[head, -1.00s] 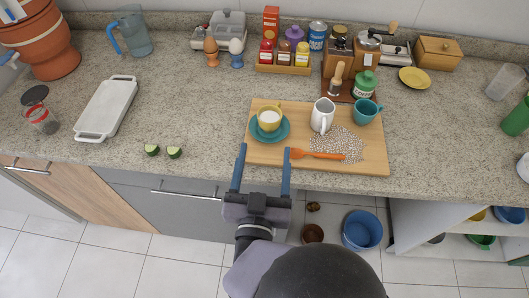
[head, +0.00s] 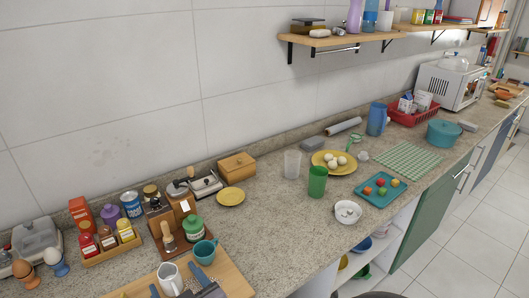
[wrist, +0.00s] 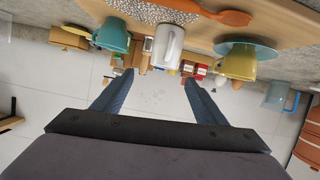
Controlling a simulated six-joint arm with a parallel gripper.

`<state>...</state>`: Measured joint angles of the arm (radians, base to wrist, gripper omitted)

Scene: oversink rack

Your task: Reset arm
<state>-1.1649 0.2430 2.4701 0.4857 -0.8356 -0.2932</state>
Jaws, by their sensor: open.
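My gripper (wrist: 157,76) is open, with nothing between its two blue fingers in the wrist view. At the bottom edge of the head view my gripper (head: 178,282) shows in part, by the white pitcher (head: 170,276) and the wooden board (head: 232,280). The wrist view is upside down. It shows the white pitcher (wrist: 169,46), a teal mug (wrist: 112,36) and a yellow cup (wrist: 235,64) with a teal saucer (wrist: 242,45), all apart from the fingers. The teal mug (head: 204,251) also shows in the head view.
A spice rack (head: 112,252), a coffee grinder (head: 180,191) and a green-lidded jar (head: 193,229) stand behind the board. To the right are a green cup (head: 317,182), a yellow plate (head: 322,160) and a teal tray (head: 380,189). Shelves (head: 345,40) hang above. Counter between yellow dish and green cup is clear.

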